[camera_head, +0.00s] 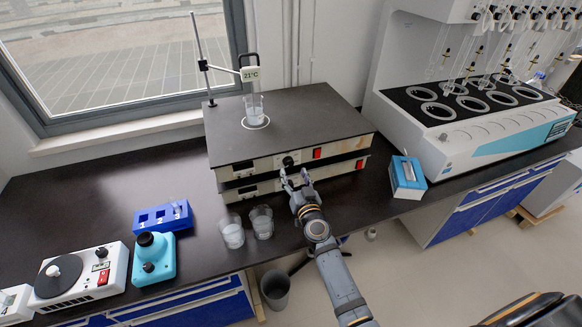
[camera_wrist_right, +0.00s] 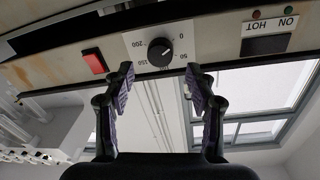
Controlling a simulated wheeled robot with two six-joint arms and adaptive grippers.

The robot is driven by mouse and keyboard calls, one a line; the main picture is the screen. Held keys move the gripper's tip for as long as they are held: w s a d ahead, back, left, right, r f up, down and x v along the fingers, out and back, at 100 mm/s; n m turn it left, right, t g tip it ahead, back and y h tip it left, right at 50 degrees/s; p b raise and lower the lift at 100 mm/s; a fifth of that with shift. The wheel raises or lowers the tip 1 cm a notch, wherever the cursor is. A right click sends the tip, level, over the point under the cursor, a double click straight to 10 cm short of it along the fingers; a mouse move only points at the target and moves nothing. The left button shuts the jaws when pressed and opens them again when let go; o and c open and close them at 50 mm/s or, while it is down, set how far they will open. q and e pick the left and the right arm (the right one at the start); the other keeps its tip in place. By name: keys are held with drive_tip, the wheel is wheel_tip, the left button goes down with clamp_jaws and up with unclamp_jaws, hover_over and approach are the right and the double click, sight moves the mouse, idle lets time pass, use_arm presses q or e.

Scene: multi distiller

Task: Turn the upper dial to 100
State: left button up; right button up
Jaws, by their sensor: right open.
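Two hotplates are stacked on the dark bench. The upper hotplate (camera_head: 300,145) has a black dial (camera_head: 288,161) on its front, and the dial shows closely in the right wrist view (camera_wrist_right: 159,52). A white scale plate (camera_wrist_right: 140,42) around it carries numbers from 0 to 200, seen upside down; I cannot read the setting surely. My right gripper (camera_head: 294,178) is in front of the stack's front face, just below the upper dial. In the wrist view its open fingers (camera_wrist_right: 160,78) stand on either side of the dial, apart from it and empty. My left gripper is out of view.
A beaker (camera_head: 254,110) stands on the upper plate beside a rod stand. Two glass beakers (camera_head: 232,232) (camera_head: 262,222) stand left of my right arm. A blue box (camera_head: 407,178) is at right. A red switch (camera_wrist_right: 94,61) sits beside the dial.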

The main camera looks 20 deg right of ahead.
sight(290, 164)
drive_tip(key=w, duration=0.4)
drive_tip(key=shift+w, duration=0.1)
drive_tip(key=c, duration=1.1)
drive_tip(key=shift+c, duration=0.2)
